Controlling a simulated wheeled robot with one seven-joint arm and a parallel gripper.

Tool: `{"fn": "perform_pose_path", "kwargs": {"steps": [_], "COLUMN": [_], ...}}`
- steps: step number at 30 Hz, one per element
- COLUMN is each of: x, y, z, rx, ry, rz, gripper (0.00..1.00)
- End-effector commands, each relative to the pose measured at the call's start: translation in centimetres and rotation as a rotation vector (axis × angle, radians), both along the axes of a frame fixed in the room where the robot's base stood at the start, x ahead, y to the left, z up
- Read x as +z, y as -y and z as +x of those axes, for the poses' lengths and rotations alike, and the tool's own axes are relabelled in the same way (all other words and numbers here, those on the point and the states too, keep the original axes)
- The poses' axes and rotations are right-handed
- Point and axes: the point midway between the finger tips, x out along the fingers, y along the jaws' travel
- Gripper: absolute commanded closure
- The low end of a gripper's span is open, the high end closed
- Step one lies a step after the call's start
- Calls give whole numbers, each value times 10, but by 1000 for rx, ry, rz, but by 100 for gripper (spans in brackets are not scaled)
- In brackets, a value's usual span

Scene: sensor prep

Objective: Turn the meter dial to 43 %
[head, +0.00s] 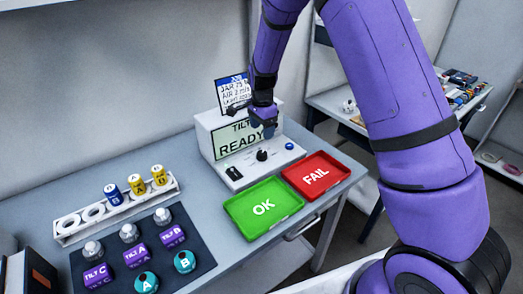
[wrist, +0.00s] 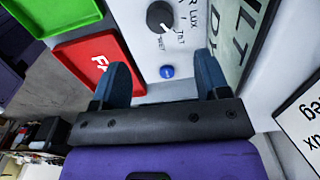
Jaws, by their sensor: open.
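The meter (head: 207,135) is a white box at the back of the grey table, with a screen (head: 240,140) reading "TILT" and "READY". Its black round dial (head: 262,155) sits on the sloped front panel and also shows in the wrist view (wrist: 160,17). A white mark on the dial points toward the lettering below it in the wrist view, which seems to read "Tilt". My gripper (head: 268,130) is over the right part of the meter. In the wrist view my gripper (wrist: 163,70) is open and empty, its blue fingers apart, with the dial beyond the fingertips.
A blue button (wrist: 167,71) lies between the fingers in the wrist view. A green OK tray (head: 237,216) and red FAIL tray (head: 337,166) stand before the meter. A job card (head: 231,92) stands behind. A rack (head: 75,231) and dark mat (head: 200,268) with sensors are left.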

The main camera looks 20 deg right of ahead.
Motion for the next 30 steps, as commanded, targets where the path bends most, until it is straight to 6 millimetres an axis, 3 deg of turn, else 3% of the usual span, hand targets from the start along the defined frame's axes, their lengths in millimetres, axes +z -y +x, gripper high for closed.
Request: {"fn": "perform_pose_path", "kwargs": {"steps": [5, 18, 24, 30], "x": [-18, -90, -105, -107], "y": [0, 0, 0, 0], "z": [0, 0, 0, 0], "rx": [-2, -1, -1, 0], "ry": [-3, -2, -1, 0], "rz": [-1, -1, 0, 0], "gripper": [31, 31, 31, 31]}}
